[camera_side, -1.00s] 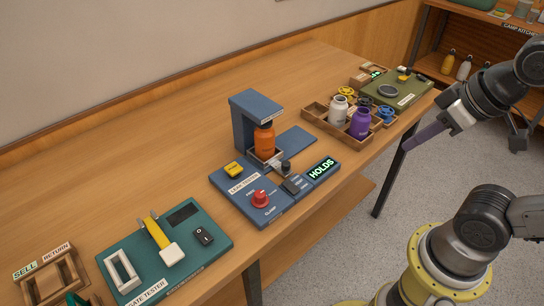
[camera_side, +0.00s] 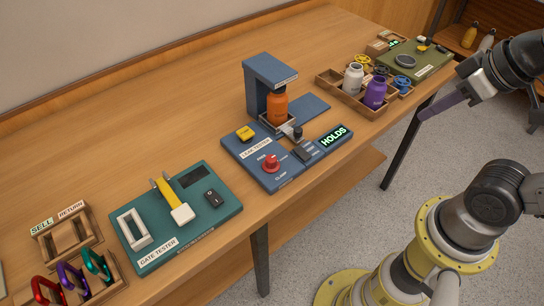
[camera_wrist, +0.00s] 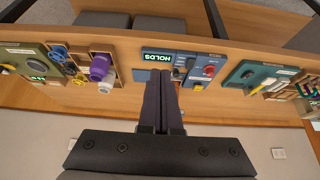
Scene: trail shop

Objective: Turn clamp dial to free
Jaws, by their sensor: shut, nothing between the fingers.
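The red clamp dial (camera_side: 271,163) sits on the blue leak tester (camera_side: 252,172), near the words FREE and CLAMP; its exact setting is too small to read. An orange bottle (camera_side: 276,107) stands upright in the tester under the blue overhead arm (camera_side: 270,68). The green display (camera_side: 334,137) reads HOLDS. My gripper (camera_side: 422,116) is shut and empty, off to the right of the bench, well apart from the dial. In the wrist view my gripper (camera_wrist: 161,75) points toward the bench, and the red dial (camera_wrist: 209,71) shows to the right of its fingers.
A wooden tray (camera_side: 349,97) with a white bottle (camera_side: 353,77) and a purple bottle (camera_side: 375,93) stands right of the tester. The teal gate tester (camera_side: 222,211) is at left, with carabiners on a wooden rack (camera_side: 112,277). The bench behind the tester is clear.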

